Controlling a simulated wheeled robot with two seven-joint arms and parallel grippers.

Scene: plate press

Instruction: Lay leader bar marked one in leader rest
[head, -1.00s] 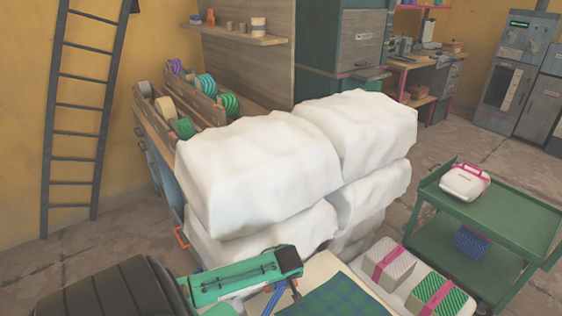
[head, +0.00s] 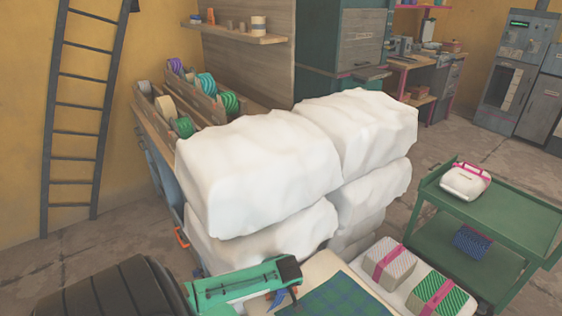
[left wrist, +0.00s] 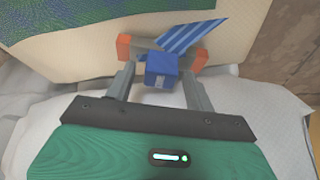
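My left gripper (left wrist: 160,72) has its two grey fingers apart, one on each side of a small blue block (left wrist: 162,68) with a pale mark too small to read; narrow gaps show beside it. The block seems to be part of the leader bar. A blue striped strip (left wrist: 188,38) runs from behind it to the upper right. Behind the block is a low grey-brown piece with orange ends (left wrist: 198,60), seemingly the leader rest. Whether the bar sits in it I cannot tell. In the head view my left gripper (head: 292,292) is low, at the pale board. My right gripper is out of view.
White wrapped bales (head: 260,170) are stacked behind my left gripper. A green cart (head: 490,215) stands at right.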

